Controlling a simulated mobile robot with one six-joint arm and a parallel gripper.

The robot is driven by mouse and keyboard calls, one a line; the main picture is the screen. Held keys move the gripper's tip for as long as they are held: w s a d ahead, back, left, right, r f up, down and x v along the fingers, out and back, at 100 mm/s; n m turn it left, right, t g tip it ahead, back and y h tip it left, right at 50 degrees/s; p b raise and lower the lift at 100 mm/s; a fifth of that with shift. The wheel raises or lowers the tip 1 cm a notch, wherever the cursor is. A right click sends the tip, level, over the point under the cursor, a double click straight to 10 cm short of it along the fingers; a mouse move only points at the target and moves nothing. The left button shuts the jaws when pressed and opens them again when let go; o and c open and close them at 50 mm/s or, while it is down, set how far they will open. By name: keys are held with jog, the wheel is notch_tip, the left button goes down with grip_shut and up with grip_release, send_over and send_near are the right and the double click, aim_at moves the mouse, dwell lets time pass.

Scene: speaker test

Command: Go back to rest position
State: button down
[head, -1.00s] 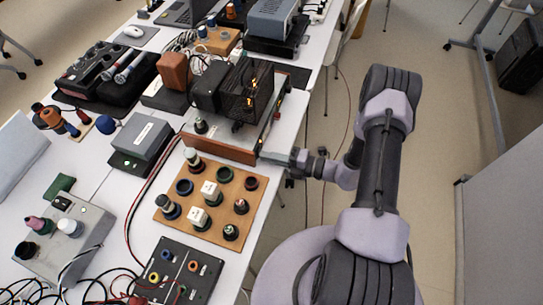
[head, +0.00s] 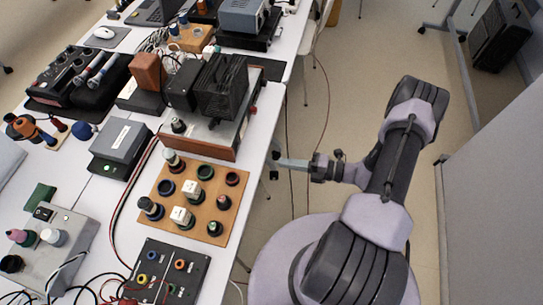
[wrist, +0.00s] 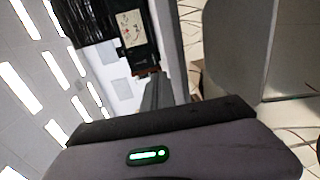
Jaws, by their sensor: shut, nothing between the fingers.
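My gripper (head: 280,164) is shut and empty in the head view. It points left, just past the right edge of the white table (head: 262,130), and is apart from the things on it. In the wrist view the shut fingers (wrist: 150,92) point up the picture toward a dark device with a pale label (wrist: 131,28). My arm bends up from the base and back down to the gripper, over the floor to the right of the table.
The amplifier with a black cage (head: 220,88) stands near the table's right edge, close to my gripper. A wooden board (head: 222,208) with several knobs and sockets lies in front of it. The floor (head: 350,95) beyond the arm is clear. A grey panel (head: 495,210) stands at the right.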

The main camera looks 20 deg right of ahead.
jog(key=shift+s+d+f, duration=0.1)
jog(key=shift+s+d, duration=0.2)
jog(key=shift+d, duration=0.05)
jog(key=s+a+r+n+g+h, duration=0.15)
jog(key=a+r+n+g, duration=0.3)
jog(key=r+n, duration=0.6)
jog(key=a+r+n+g+h, duration=0.3)
jog(key=a+r+n+g, duration=0.15)
jog(key=r+n, duration=0.65)
jog(key=s+a+r+n+t+h, duration=0.1)
jog(key=s+r+n+t+h, duration=0.1)
jog(key=s+r+n, duration=0.3)
jog(key=s+a+r+n+t+h, duration=0.2)
jog(key=s+r+n+h, duration=0.3)
jog(key=r+n, duration=0.5)
jog(key=shift+s+r+n+t, duration=0.3)
jog(key=shift+r+n+t, duration=0.15)
jog(key=shift+n, duration=0.8)
